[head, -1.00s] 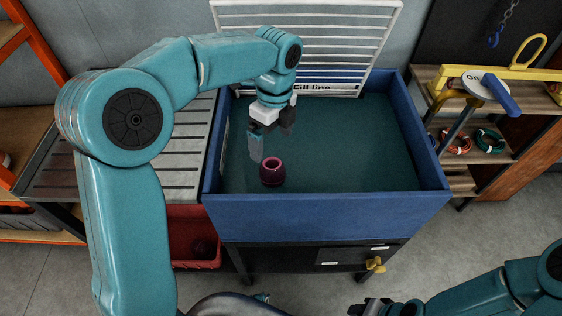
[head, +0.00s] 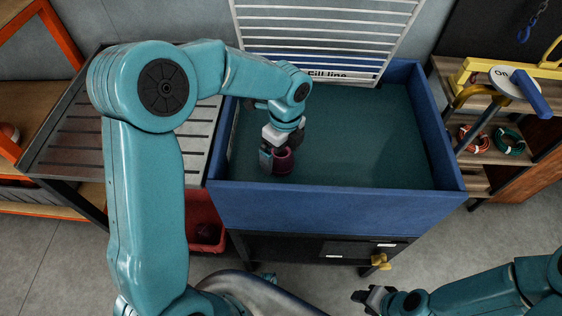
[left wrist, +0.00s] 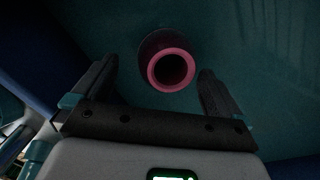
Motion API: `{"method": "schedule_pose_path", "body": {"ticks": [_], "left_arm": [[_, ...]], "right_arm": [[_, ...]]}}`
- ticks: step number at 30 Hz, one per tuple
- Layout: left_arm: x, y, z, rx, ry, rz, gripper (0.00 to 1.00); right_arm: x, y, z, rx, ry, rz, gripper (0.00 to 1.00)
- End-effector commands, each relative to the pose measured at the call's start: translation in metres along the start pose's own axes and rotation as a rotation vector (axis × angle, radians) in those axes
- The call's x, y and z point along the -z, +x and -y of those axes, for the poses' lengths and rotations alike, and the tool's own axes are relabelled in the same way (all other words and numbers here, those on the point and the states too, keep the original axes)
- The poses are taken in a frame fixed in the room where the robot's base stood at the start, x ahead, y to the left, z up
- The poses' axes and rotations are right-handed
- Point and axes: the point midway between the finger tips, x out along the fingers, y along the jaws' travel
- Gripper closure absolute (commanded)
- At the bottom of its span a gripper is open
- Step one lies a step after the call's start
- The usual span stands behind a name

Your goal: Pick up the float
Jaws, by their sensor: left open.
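The float (head: 283,162) is a small dark purple-pink ring-topped piece in the blue bin (head: 335,205), near its front left corner. In the left wrist view the float (left wrist: 171,70) shows its round pink rim and dark hole, just beyond and between my fingers. My left gripper (head: 280,158) is open over it, with a finger on the left side of the float hiding part of it. In the left wrist view the left gripper (left wrist: 160,90) has its fingers apart, one on each side. My right gripper (head: 372,297) is low at the front, away from the bin; its jaws are too small to judge.
A slatted metal table (head: 200,140) adjoins the bin on the left. A white rack (head: 320,35) stands at the bin's back. A red crate (head: 203,225) is below. Shelves with coiled rings (head: 508,140) stand right. The rest of the bin floor looks clear.

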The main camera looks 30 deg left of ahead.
Motion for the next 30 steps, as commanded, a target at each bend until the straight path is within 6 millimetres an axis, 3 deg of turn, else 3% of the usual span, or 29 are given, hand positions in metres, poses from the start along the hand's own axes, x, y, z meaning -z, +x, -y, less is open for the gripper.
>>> {"method": "schedule_pose_path", "body": {"ticks": [9,17,22,30], "left_arm": [[-0.002,0.046,0.008,-0.003,0.0,-0.001,0.0],[-0.002,0.049,0.009,-0.001,0.0,0.0,0.0],[-0.002,0.049,0.009,-0.001,0.0,0.0,0.52],[-0.002,0.048,0.009,-0.001,0.0,0.0,0.53]], "right_arm": [[0.0,0.003,-0.001,0.0,0.0,0.0,0.57],[0.0,0.003,-0.001,0.0,0.0,0.0,0.57],[0.0,0.003,-0.001,0.0,0.0,0.0,0.57],[0.0,0.003,-0.001,0.0,0.0,0.0,0.57]]}}
